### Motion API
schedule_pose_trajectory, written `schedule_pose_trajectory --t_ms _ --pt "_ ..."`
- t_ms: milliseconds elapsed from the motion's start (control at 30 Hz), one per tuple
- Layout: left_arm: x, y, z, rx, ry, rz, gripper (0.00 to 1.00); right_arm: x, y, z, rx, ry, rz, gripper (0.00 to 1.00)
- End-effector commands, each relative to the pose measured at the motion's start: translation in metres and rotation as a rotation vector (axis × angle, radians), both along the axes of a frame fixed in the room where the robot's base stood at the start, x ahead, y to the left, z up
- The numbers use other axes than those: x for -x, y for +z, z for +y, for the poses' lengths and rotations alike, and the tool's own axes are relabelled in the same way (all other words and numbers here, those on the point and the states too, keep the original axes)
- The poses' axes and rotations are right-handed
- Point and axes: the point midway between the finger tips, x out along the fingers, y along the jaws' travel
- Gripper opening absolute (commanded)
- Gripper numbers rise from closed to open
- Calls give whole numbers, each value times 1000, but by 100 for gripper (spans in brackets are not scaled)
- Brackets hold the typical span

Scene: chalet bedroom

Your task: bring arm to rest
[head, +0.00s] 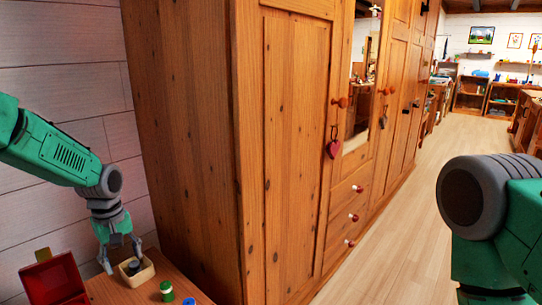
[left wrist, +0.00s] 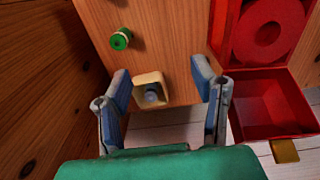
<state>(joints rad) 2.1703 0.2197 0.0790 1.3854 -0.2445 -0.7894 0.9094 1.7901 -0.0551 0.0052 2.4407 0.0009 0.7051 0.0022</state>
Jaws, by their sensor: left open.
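My left gripper (head: 121,260) is open at the lower left of the head view, pointing down over a small wooden table (head: 150,295). Below and between its fingers is a small tan box (head: 147,273) with a dark grey piece (head: 133,267) inside. In the left wrist view the open fingers (left wrist: 161,85) stand on either side of the tan box (left wrist: 143,78), with nothing gripped. My right arm (head: 490,215) shows at the right edge of the head view; its gripper is out of sight.
A red open box (head: 52,282) stands left of the gripper. A green spool-like piece (head: 166,290) and a blue piece (head: 189,301) sit near the table's front. A tall wooden wardrobe (head: 190,130) stands close on the right. The floor (head: 400,240) beyond is clear.

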Motion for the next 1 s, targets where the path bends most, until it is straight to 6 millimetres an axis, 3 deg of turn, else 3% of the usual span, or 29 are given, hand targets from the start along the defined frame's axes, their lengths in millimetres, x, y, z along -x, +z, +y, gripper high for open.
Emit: schedule_pose_trajectory --t_ms 167,367,467,567,633,700,800,900,1000 --pt "25 -31 -19 13 -96 1 52 0 12 0 0 -1 0 40" --pt "72 -75 -45 32 -241 -8 52 0 29 0 1 -1 1 40" --pt "111 -98 -59 41 -334 -11 52 0 40 0 0 -1 1 40" --pt "168 -118 -73 45 -455 -16 52 0 56 0 0 -1 1 40" --pt "219 -126 -80 41 -555 -22 52 0 70 0 0 -1 1 40" --pt "268 -125 -84 29 -651 -29 52 0 81 0 0 -1 1 40" --pt "323 -116 -83 3 -768 -38 52 0 94 0 0 -1 1 40" --pt "359 -103 -80 -21 -856 -41 52 0 101 0 0 -1 1 40" --pt "378 -95 -77 -37 -908 -46 52 0 104 0 0 -1 1 40"
